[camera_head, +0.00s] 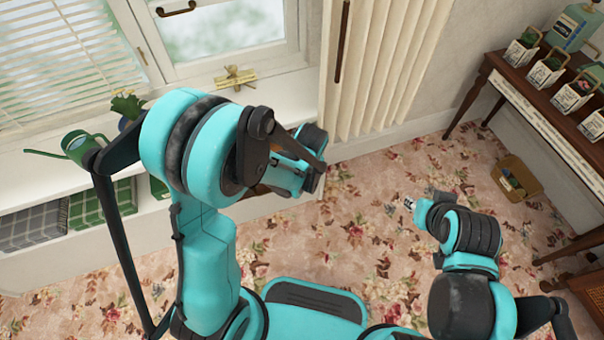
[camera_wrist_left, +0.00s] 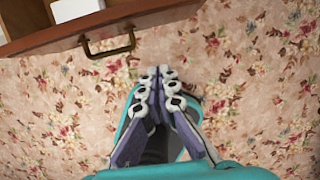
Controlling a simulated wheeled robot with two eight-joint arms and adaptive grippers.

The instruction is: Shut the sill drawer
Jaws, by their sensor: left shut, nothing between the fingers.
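The drawer (camera_wrist_left: 125,22) shows at the top left of the left wrist view. It stands open, with its brown wooden front, a brass pull handle (camera_wrist_left: 108,46) and a white item (camera_wrist_left: 76,9) inside. My left gripper (camera_wrist_left: 158,78) is shut and empty, over the carpet just outside the drawer front, below and right of the handle, and apart from it in the picture. In the head view my left arm hides most of the drawer and the left fingertips. My right gripper (camera_head: 409,203) is small, over the carpet at the right; its finger opening is unclear.
The white window sill (camera_head: 285,92) has a green watering can (camera_head: 80,146) and a brass object (camera_head: 235,78) on it. Checked boxes (camera_head: 103,203) sit below. A wooden table (camera_head: 497,72) with planters stands right; a small box (camera_head: 517,178) lies below it. The middle carpet is clear.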

